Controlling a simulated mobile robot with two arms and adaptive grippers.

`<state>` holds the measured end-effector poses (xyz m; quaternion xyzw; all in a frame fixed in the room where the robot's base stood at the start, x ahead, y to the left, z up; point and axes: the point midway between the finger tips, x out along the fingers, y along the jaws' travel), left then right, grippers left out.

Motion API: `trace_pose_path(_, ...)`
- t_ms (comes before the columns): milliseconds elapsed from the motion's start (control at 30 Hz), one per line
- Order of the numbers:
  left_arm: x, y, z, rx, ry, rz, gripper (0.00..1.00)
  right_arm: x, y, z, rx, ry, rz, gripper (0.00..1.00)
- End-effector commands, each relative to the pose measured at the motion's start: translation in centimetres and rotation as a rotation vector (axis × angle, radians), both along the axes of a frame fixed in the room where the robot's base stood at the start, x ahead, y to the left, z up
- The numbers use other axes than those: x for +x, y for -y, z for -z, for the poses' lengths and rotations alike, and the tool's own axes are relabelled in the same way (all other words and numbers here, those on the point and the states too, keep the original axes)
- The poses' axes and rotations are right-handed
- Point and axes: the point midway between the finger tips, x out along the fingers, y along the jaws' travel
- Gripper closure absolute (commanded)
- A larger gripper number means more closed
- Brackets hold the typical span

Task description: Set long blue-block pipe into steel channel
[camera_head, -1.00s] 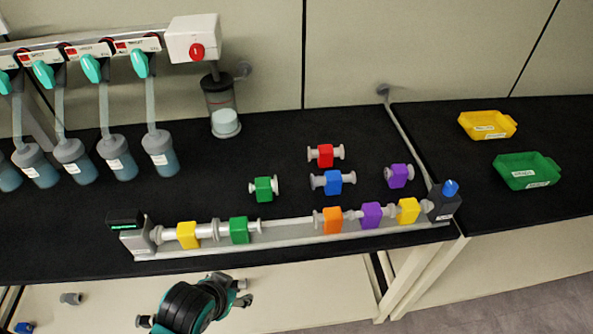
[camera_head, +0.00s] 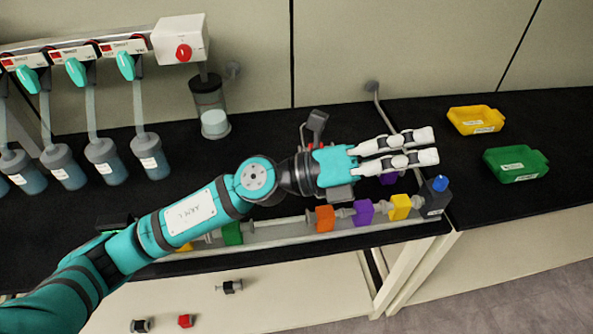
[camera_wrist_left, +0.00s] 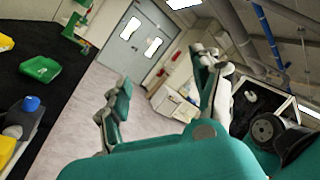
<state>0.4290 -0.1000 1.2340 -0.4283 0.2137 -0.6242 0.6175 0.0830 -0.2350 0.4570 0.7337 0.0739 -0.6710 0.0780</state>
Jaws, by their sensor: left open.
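The blue-block pipe is not visible in the head view; my left arm and gripper cover that stretch of black bench. The steel channel (camera_head: 283,241) runs along the bench's front edge, its left part mostly behind my arm. In it sit a green block (camera_head: 232,233), an orange block (camera_head: 325,217), a purple block (camera_head: 363,212) and a yellow block (camera_head: 400,206) on pipes. My left gripper (camera_head: 432,146) is open and empty, above the bench, fingers pointing right. In the left wrist view its fingers (camera_wrist_left: 163,75) are apart with nothing between. My right gripper is not in view.
A dark end piece with a blue knob (camera_head: 436,194) closes the channel's right end. A second purple block (camera_head: 388,180) shows below the fingers. Yellow (camera_head: 475,120) and green (camera_head: 516,164) trays stand on the right bench. Pieces (camera_head: 186,321) lie on the lower shelf.

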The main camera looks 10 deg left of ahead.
Motion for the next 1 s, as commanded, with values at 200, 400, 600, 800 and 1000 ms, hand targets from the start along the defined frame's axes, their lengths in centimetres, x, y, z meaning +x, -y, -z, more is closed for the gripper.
trace_pose_path(200,2.2,-4.5,12.1,0.872,0.519,0.262,0.35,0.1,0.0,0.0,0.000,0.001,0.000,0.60)
trace_pose_path(400,7.2,-13.4,15.4,1.344,0.622,0.314,0.35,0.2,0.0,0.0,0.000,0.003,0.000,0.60)
trace_pose_path(600,8.8,-16.9,15.7,1.497,0.628,0.323,0.35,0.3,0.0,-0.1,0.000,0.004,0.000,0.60)
trace_pose_path(800,9.0,-16.2,17.5,1.500,0.626,0.329,0.35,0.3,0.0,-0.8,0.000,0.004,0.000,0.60)
trace_pose_path(1000,9.4,-14.7,21.0,1.500,0.626,0.329,0.35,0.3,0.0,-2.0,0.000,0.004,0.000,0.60)
